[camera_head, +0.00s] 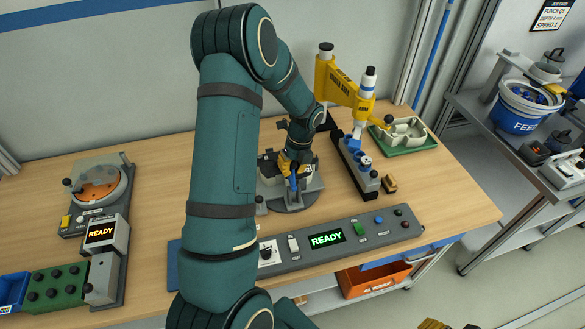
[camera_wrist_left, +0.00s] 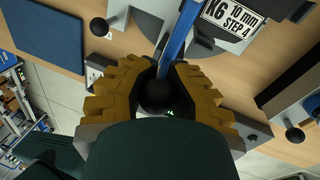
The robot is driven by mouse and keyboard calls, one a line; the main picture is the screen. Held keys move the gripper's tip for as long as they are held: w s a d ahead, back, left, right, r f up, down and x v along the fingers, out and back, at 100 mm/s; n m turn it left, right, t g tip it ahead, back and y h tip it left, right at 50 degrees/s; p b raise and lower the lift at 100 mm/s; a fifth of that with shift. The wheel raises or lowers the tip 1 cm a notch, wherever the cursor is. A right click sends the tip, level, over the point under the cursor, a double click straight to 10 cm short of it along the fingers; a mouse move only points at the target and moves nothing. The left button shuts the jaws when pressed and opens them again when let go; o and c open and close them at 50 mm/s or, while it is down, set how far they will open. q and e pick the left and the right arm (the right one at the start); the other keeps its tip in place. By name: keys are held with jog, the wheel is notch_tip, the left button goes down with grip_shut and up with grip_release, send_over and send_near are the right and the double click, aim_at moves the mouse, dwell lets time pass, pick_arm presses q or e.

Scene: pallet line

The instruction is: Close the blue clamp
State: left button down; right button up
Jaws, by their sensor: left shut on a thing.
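The blue clamp's lever (camera_head: 293,184) shows at the grey round fixture in the middle of the table. In the left wrist view the lever (camera_wrist_left: 181,32) is a blue bar with a black ball knob (camera_wrist_left: 159,97) at its end. My left gripper (camera_head: 292,168) reaches down onto it. In the wrist view its yellow padded fingers (camera_wrist_left: 165,75) are shut around the lever by the knob. The rest of the clamp is mostly hidden by my gripper. A yellow piece at the bottom edge, likely my right gripper (camera_head: 434,324), barely shows.
The control panel (camera_head: 348,239) with a green READY display lies in front of the fixture. A yellow-armed press (camera_head: 343,88) stands behind it, with a green tray (camera_head: 408,150) to the right. A dial station (camera_head: 98,187) stands at left. Bare tabletop (camera_head: 452,200) lies at right.

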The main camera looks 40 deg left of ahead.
pick_arm(q)
jog(key=shift+a, duration=0.25)
jog(key=c, duration=1.1)
grip_release()
jog(key=o, duration=0.4)
jog(key=shift+a, duration=0.1)
jog(key=shift+d+r, duration=0.1)
jog(key=shift+d, duration=0.1)
jog(key=v, duration=1.1)
jog(key=shift+r, duration=0.4)
